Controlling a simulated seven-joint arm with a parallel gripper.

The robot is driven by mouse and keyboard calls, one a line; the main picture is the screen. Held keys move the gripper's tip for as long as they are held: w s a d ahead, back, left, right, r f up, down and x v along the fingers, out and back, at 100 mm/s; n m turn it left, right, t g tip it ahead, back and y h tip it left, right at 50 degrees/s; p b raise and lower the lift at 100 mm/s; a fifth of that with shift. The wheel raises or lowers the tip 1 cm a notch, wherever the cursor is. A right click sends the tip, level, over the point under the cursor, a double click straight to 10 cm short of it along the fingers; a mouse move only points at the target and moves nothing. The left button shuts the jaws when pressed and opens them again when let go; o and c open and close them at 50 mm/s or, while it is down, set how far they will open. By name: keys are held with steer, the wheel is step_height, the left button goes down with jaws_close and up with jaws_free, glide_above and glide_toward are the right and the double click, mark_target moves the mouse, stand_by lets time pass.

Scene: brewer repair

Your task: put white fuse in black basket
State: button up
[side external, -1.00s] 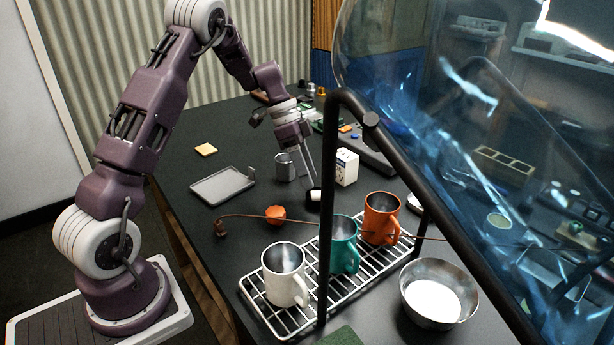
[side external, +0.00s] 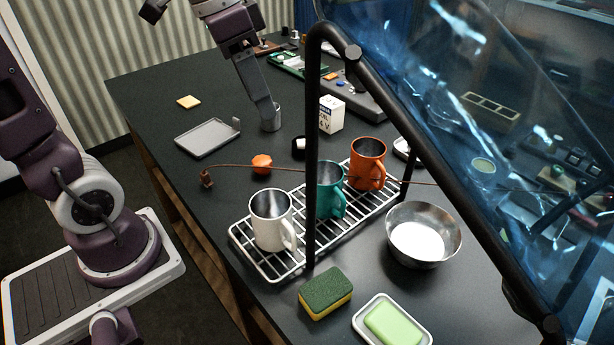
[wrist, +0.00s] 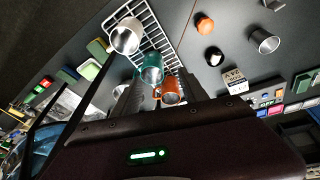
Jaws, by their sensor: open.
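A small dark round holder (side external: 298,141), likely the black basket, lies on the table beside a white box, left of it. It also shows in the wrist view (wrist: 212,54). A small white piece (side external: 297,153) shows at it, also in the wrist view (wrist: 215,60); it may be the white fuse, but whether it is inside is too small to tell. My gripper (side external: 268,118) points down, overlapping a grey metal cup (side external: 275,123) in the side view. In the wrist view its fingers (wrist: 163,93) are apart, with no clear object held between them.
A wire rack (side external: 318,240) holds a white mug (side external: 271,222), a teal mug (side external: 330,195) and an orange mug (side external: 367,165).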

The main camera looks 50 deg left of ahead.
steer(key=s+d+f+n+t+y, duration=0.2)
steer(key=s+n, duration=0.1)
steer(key=s, duration=0.9)
steer(key=shift+n+t, duration=0.3)
steer(key=shift+t, duration=0.1)
